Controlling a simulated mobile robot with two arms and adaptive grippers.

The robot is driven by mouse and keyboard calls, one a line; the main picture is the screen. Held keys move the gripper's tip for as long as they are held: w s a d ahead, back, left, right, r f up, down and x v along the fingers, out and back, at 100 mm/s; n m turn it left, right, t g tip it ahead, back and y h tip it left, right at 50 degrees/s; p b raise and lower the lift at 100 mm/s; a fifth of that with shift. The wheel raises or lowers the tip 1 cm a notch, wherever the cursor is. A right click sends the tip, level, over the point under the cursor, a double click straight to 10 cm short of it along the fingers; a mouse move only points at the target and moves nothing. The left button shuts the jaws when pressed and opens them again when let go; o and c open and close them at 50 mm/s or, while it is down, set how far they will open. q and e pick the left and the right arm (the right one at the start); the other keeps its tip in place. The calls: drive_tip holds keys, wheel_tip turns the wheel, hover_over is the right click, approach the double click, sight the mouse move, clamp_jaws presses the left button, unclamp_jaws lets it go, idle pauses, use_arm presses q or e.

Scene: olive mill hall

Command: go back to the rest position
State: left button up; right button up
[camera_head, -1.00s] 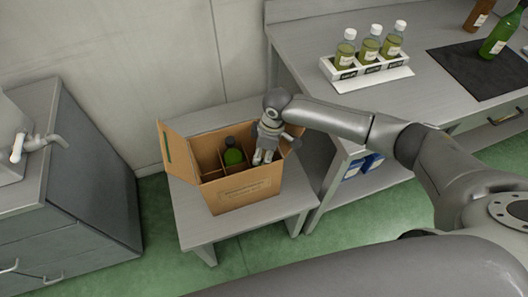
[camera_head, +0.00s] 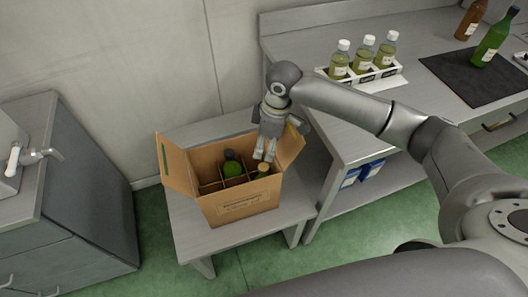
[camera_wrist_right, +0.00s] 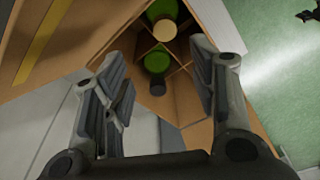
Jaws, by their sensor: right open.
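My right gripper (camera_head: 265,154) is above the right part of an open cardboard box (camera_head: 241,210), pointing down. Its two fingers are apart and empty, and they also show in the right wrist view (camera_wrist_right: 158,62). In the box stand a green bottle with a dark cap (camera_head: 232,168) and a bottle with a tan cap (camera_head: 263,169), in separate compartments. My left gripper is not in view.
The box stands on a low grey bench (camera_head: 190,229), its flaps open. On the right counter (camera_head: 300,50) are a white rack (camera_head: 366,76) of small bottles, a dark mat (camera_head: 470,78), a green bottle (camera_head: 490,42) and a brown bottle (camera_head: 471,20). A grey cabinet (camera_head: 85,190) stands left.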

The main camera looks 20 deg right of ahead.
drive_tip(key=s+a+f+m+t+y, duration=0.2)
drive_tip(key=s+a+f, duration=0.3)
drive_tip(key=s+a, duration=0.5)
drive_tip(key=s+d+f+m+h, duration=0.1)
drive_tip(key=s+d+m+h, duration=0.2)
drive_tip(key=s+d+m, duration=0.8)
drive_tip(key=s+d+f+n, duration=0.1)
drive_tip(key=s+d+f, duration=0.15)
drive_tip(key=f, duration=1.15)
drive_tip(key=s+d+f+n, duration=0.1)
drive_tip(key=s+f+n, duration=0.15)
drive_tip(key=f, duration=1.05)
drive_tip(key=s+d+f+g, duration=0.1)
drive_tip(key=s+d+f, duration=0.1)
drive_tip(key=s+f, duration=1.3)
drive_tip(key=shift+s+d+f+g+h, duration=0.3)
drive_tip(key=shift+s+d+f+g, duration=0.1)
drive_tip(key=shift+s, duration=0.4)
drive_tip(key=shift+m, duration=0.25)
